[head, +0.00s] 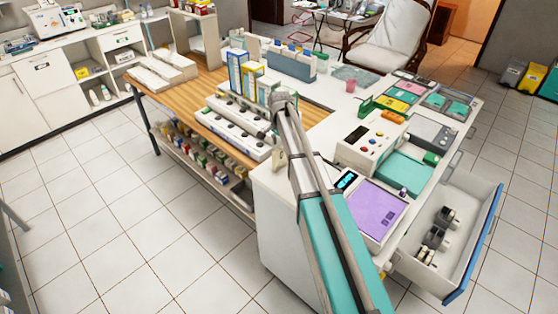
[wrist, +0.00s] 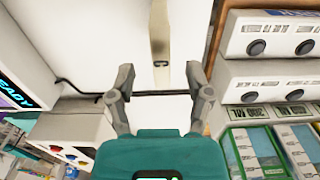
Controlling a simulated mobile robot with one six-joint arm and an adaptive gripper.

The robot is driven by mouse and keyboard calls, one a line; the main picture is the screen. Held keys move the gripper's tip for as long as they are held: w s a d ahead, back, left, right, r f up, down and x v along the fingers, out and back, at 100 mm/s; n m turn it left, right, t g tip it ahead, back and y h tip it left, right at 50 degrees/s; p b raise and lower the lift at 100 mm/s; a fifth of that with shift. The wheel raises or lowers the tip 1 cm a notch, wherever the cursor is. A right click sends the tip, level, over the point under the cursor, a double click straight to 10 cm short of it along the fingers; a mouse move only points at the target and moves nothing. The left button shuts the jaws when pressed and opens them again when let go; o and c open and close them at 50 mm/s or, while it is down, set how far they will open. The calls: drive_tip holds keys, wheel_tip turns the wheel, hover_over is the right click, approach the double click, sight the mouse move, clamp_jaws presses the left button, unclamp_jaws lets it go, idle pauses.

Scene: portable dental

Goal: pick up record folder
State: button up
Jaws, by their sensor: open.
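A thin beige upright piece with a small dark slot (wrist: 160,35) stands out against the white surface in the wrist view, beyond my fingertips. It may be the record folder seen edge-on, but I cannot tell for sure. My gripper (wrist: 160,78) is open, with one finger on each side of the view and nothing between them. The beige piece lies ahead of the gap, apart from both fingers. In the head view my arm reaches over the white counter, and its end (head: 280,135) is beside the white units; the fingers are too small to read there.
White units with round dark knobs (head: 235,122) stand close to the gripper's end, with blue and yellow upright boxes (head: 250,75) behind. A control box (head: 372,142) and purple-screened device (head: 375,210) sit to the right. An open drawer (head: 475,240) juts out at right.

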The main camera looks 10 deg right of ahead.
sight(280, 159)
drive_tip(key=shift+f+b, duration=2.35)
drive_tip(key=shift+f, duration=0.1)
clamp_jaws()
